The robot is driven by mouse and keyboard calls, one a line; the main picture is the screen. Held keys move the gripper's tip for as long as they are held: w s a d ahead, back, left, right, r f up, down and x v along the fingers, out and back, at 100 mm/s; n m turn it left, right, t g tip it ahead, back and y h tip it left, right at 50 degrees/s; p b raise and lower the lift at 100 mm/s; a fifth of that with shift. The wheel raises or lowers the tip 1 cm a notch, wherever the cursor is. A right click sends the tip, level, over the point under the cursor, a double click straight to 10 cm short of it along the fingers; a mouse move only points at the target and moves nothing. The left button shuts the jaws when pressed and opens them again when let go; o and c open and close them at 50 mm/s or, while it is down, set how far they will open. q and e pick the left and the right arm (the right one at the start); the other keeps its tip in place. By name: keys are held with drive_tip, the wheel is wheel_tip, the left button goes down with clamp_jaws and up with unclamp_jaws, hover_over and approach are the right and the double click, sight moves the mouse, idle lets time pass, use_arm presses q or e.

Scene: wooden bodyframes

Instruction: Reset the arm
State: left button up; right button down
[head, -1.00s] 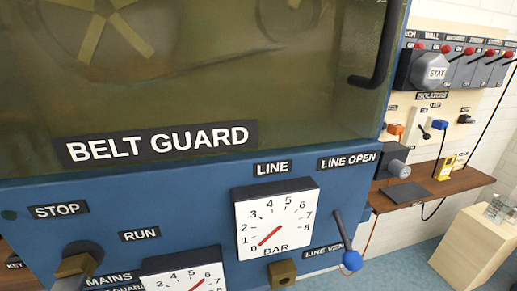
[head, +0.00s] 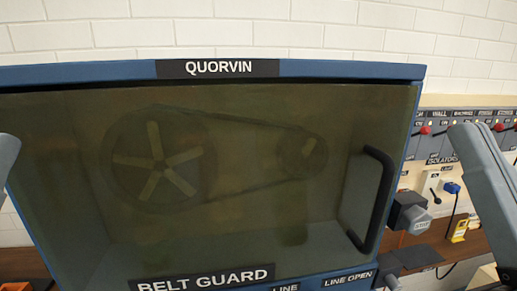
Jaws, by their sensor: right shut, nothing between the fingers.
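My right arm comes in at the right edge of the head view as a pale grey piece slanting up to the left.
A blue cabinet with a tinted belt guard (head: 240,240) fills the middle, with a black handle (head: 376,200) on its right. A dark device with a grey end (head: 409,214) juts out beside it. Isolator switches, a blue plug (head: 452,188) and a yellow item (head: 459,231) are behind.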

wheel_tip(320, 180, up, 23)
drive_tip(key=p, duration=1.9)
drive_tip(key=shift+f, duration=0.15)
drive_tip(key=shift+s, duration=0.1)
